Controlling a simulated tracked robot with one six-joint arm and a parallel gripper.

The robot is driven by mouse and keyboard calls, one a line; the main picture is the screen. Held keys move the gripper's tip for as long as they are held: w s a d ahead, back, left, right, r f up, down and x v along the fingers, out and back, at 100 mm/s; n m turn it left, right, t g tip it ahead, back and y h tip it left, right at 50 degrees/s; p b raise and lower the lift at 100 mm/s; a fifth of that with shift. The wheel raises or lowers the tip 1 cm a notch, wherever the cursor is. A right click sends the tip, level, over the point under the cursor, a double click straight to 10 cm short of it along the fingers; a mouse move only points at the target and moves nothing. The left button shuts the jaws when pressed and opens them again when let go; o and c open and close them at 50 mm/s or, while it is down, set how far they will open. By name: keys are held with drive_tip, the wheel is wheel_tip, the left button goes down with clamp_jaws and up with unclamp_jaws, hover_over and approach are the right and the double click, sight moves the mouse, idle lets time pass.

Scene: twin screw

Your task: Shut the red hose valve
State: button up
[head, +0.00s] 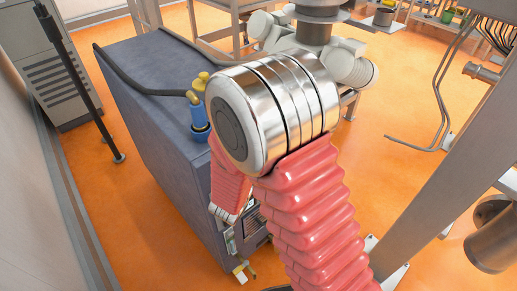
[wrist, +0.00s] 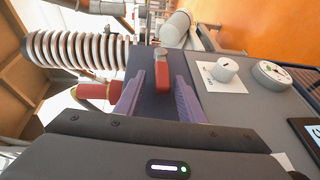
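The red valve handle (wrist: 162,75) shows in the wrist view as a narrow red lever with a metal piece at its far end. My gripper (wrist: 161,80) has its two purple fingers apart, one on each side of the handle. Some dark space shows between the handle and the fingers, so it does not look gripped. A red pipe piece (wrist: 95,91) lies left of the fingers, below a ribbed metal hose (wrist: 75,49). In the head view my arm covers the valve, and I cannot make out the gripper clearly.
A grey panel with a white knob (wrist: 224,70) and a round dial (wrist: 271,73) is close on the right in the wrist view. The head view shows a dark grey cabinet (head: 150,110) with a blue and yellow fitting (head: 198,112). Orange floor (head: 100,165) is open left of it.

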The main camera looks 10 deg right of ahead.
drive_tip(key=shift+a, duration=0.15)
drive_tip(key=v, duration=1.3)
drive_tip(key=shift+s, duration=0.35)
drive_tip(key=shift+a, duration=0.1)
idle(0.4)
